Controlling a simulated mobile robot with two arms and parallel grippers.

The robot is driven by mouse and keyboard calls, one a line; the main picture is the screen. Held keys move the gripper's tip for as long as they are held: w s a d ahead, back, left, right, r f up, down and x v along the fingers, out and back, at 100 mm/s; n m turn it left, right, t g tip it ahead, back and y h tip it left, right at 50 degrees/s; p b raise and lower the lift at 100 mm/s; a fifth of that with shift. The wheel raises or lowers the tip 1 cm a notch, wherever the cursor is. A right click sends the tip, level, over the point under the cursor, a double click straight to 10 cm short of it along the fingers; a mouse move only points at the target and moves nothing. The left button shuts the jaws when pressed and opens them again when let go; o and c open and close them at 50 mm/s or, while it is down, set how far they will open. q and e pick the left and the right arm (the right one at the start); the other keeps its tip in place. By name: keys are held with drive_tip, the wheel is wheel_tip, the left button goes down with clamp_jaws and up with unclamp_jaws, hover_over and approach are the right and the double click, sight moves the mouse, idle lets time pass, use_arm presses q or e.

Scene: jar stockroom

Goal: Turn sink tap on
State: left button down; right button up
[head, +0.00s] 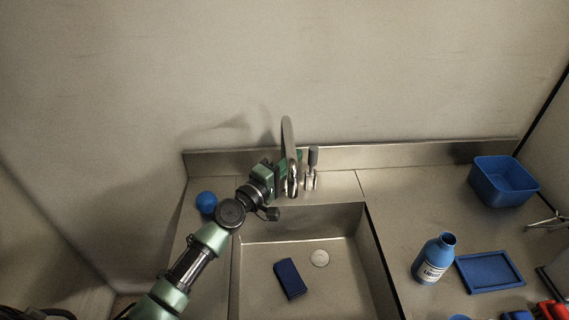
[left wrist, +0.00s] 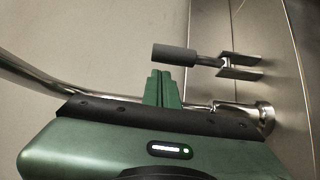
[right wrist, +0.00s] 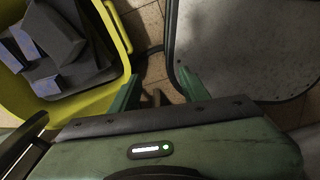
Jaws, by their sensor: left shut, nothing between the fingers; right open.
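The tap's curved metal spout (head: 288,135) rises at the back of the sink (head: 345,285). Its lever (head: 313,158), with a dark grey grip, stands upright just right of the spout. My left gripper (head: 299,158) is shut and empty behind the spout, to the left of the lever. In the left wrist view, the shut fingertips (left wrist: 163,76) are close to the lever's grey grip (left wrist: 174,54), with a small gap seeming to show. The spout (left wrist: 30,76) passes behind my gripper there. My right gripper (right wrist: 160,86) is open and empty, away from the sink.
A blue sponge (head: 290,279) lies in the basin near the drain (head: 319,258). A blue ball (head: 206,202) sits left. A blue bottle (head: 433,259), tray (head: 490,271) and bin (head: 502,181) stand right. A yellow container (right wrist: 75,108) with grey blocks is beside my right gripper.

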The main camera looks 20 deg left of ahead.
sight(312, 158)
use_arm(q)
drive_tip(key=shift+x, duration=1.95)
use_arm(e)
drive_tip(key=shift+w+r, duration=0.1)
drive_tip(key=shift+w, duration=0.65)
use_arm(q)
drive_tip(key=shift+s+d+f, duration=0.1)
drive_tip(key=shift+s+d, duration=0.05)
drive_tip(key=shift+s, duration=0.2)
drive_tip(key=shift+s+d+f+b, duration=0.1)
drive_tip(key=shift+s+d+f, duration=0.1)
drive_tip(key=shift+s, duration=0.35)
drive_tip(key=shift+s+d+f+b, duration=0.15)
drive_tip(key=shift+s+d, duration=0.1)
drive_tip(key=shift+s, duration=0.3)
drive_tip(key=shift+s+d+f+b, duration=0.1)
drive_tip(key=shift+s+d+f, duration=0.1)
drive_tip(key=shift+s, duration=0.35)
drive_tip(key=shift+s+d+f+b, duration=0.3)
drive_tip(key=shift+s+d+f, duration=0.1)
drive_tip(key=shift+s+f, duration=0.4)
use_arm(e)
drive_tip(key=shift+s+f, duration=0.1)
drive_tip(key=shift+f, duration=0.55)
